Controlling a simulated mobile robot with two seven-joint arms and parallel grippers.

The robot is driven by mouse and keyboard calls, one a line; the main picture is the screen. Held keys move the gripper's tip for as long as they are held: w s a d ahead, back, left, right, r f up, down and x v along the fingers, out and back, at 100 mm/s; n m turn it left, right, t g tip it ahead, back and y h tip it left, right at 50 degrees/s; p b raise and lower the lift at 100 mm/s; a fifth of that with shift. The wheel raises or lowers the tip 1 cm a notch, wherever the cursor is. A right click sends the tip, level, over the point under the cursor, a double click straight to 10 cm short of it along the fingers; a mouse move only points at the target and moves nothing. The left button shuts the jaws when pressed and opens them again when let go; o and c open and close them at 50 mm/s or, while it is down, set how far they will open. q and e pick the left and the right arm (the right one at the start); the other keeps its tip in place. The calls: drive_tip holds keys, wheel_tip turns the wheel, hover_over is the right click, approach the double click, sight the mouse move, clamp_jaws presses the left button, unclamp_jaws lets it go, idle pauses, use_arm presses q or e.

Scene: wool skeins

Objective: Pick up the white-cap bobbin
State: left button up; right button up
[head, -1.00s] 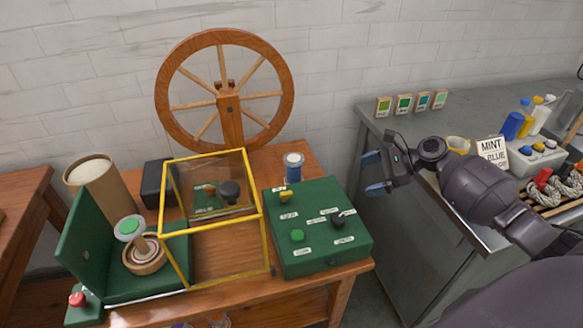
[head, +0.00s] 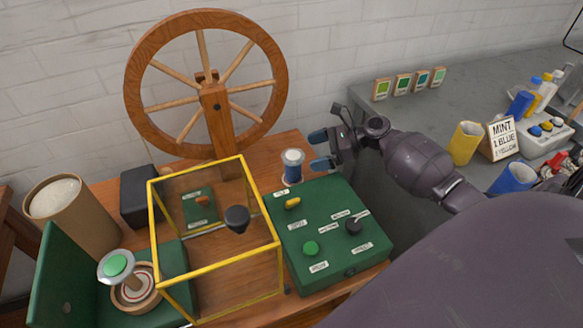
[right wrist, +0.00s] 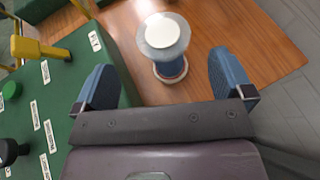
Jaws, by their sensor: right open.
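The white-cap bobbin (head: 292,168) stands upright on the wooden table behind the green control box. It has a blue body, a white cap and a pale base. In the right wrist view the bobbin (right wrist: 165,45) is ahead of the fingers, a little beyond the tips and between their lines. My right gripper (head: 319,150) is open and empty, just right of the bobbin in the head view; its two blue fingers also show in the right wrist view (right wrist: 163,85). I see no contact with the bobbin. My left gripper is not in view.
The green control box (head: 335,263) with knobs sits directly in front of the bobbin. A yellow-framed clear case (head: 277,266) stands to its left, and a spinning wheel (head: 277,103) rises behind. The grey counter (head: 440,110) is at right.

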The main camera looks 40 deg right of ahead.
sight(296, 155)
drive_tip(key=b+x, duration=0.1)
drive_tip(key=x, duration=0.5)
drive_tip(key=shift+w+a, duration=0.1)
drive_tip(key=shift+w, duration=0.2)
drive_tip(key=shift+r, duration=0.15)
drive_tip(key=c, duration=1)
